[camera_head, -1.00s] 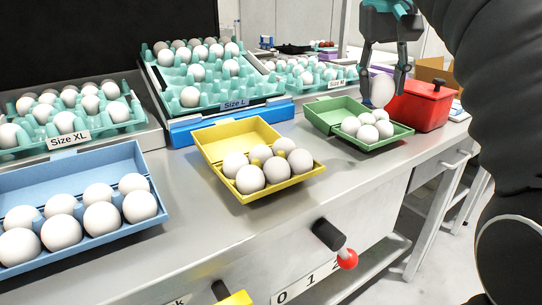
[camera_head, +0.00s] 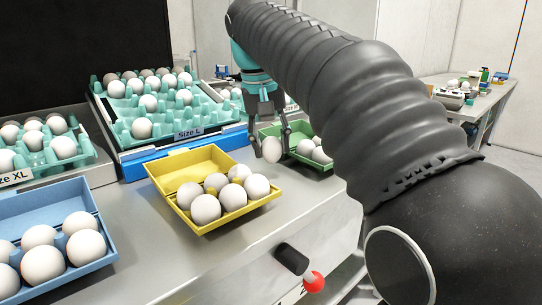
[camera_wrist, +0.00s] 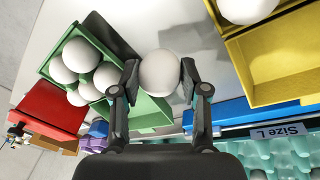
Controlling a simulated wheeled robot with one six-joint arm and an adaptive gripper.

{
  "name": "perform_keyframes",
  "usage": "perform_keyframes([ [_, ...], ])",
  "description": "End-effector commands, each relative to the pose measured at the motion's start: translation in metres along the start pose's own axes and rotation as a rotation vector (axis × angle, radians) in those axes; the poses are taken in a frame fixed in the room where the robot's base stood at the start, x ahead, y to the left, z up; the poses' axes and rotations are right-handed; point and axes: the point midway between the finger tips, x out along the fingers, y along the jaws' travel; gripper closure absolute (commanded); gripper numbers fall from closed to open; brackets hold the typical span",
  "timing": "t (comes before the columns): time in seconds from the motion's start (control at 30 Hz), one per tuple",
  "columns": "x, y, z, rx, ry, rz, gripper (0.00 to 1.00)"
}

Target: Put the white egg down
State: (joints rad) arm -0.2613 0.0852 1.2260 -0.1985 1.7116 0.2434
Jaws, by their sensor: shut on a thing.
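My gripper (camera_head: 270,137) is shut on a white egg (camera_head: 272,150). In the wrist view the egg (camera_wrist: 160,73) sits between the two fingertips (camera_wrist: 160,78). In the head view the held egg is in front of the left side of the green carton (camera_head: 329,166), right of the yellow carton (camera_head: 192,167). In the wrist view it is over the bare counter (camera_wrist: 205,42), between the two cartons. I cannot tell its exact height. The green carton holds several white eggs. The yellow carton holds several eggs and is open.
A teal Size L tray (camera_head: 170,132) with eggs stands on a blue base (camera_head: 190,146) behind. A blue carton (camera_head: 42,208) with eggs is at front left. The wrist view shows a red box (camera_wrist: 47,108) beyond the green carton. Bare counter lies between the yellow and green cartons.

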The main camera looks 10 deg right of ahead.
Motion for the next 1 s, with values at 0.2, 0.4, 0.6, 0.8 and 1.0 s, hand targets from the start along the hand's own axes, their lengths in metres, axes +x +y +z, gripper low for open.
perform_keyframes([
  [0.2,0.024,-0.003,0.004,0.001,0.0,0.0,0.65],
  [0.4,0.025,-0.003,0.004,0.001,0.0,0.0,0.65],
  [0.6,0.028,-0.004,0.005,0.001,-0.001,0.0,0.65],
  [0.8,0.027,-0.004,0.005,0.001,0.0,0.0,0.3],
  [1.0,0.026,-0.004,0.005,0.001,0.0,0.0,0.3],
])
